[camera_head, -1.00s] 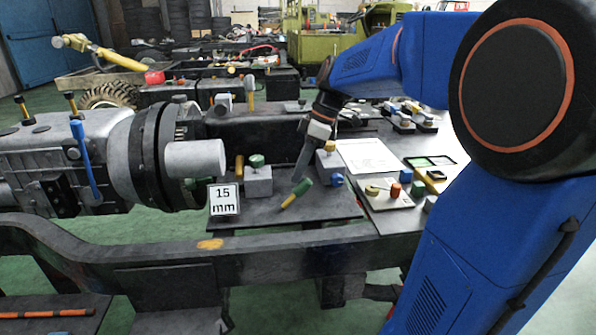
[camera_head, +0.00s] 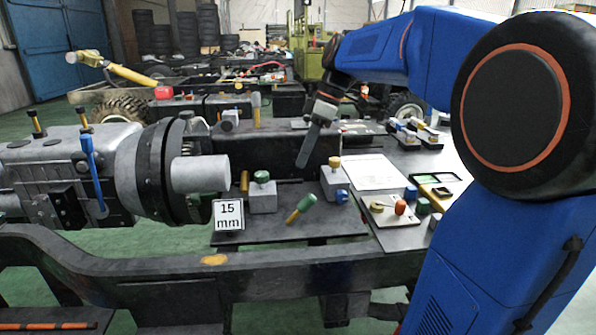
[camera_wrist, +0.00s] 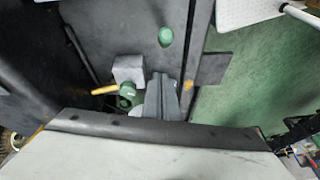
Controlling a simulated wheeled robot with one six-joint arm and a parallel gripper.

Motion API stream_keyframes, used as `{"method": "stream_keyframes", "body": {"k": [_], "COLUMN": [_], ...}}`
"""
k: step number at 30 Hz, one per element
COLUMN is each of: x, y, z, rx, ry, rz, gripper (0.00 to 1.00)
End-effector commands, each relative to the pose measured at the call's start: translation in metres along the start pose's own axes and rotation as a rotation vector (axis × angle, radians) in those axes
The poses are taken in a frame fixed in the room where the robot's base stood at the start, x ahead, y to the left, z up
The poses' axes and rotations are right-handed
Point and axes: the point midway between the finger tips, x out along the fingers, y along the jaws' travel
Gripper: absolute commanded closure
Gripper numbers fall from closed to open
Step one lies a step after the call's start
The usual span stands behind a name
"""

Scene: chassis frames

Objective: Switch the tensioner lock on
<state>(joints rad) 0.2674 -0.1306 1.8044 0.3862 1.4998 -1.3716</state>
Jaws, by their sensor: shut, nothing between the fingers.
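No label names the tensioner lock, so I cannot tell which control it is. On the dark plate (camera_head: 335,226) a yellow handle with a green end (camera_head: 300,209) leans up to the right. Left of it stands a grey block with a green knob (camera_head: 262,177). Right of it is a grey block with a yellow knob (camera_head: 334,161) and a blue knob (camera_head: 342,196). My gripper (camera_head: 303,163) is shut and empty, pointing down above the plate, apart from these controls. Its fingers (camera_wrist: 162,98) also show in the wrist view, beside a grey block (camera_wrist: 128,69).
A machine with a protruding round shaft (camera_head: 200,173) and blue lever (camera_head: 94,172) stands left. A "15 mm" sign (camera_head: 228,217) is at the plate's front left.

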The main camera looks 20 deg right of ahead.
Motion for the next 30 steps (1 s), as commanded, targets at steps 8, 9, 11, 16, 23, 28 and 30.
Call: {"method": "stream_keyframes", "body": {"k": [8,9,11,16,23,28,30], "x": [-0.029,-0.03,-0.032,-0.032,-0.032,-0.031,-0.028], "y": [0.001,0.001,0.001,0.001,0.001,-0.003,-0.01], "z": [0.002,0.003,0.003,0.002,0.002,0.003,0.004], "rx": [0.0,0.0,-0.001,-0.001,-0.001,0.008,0.033], "ry": [0.0,0.0,0.0,0.0,0.001,-0.002,-0.01], "rz": [0.001,0.001,0.001,0.0,0.0,0.004,0.015], "gripper": [1.0,1.0,1.0,1.0,1.0,1.0,1.0]}}
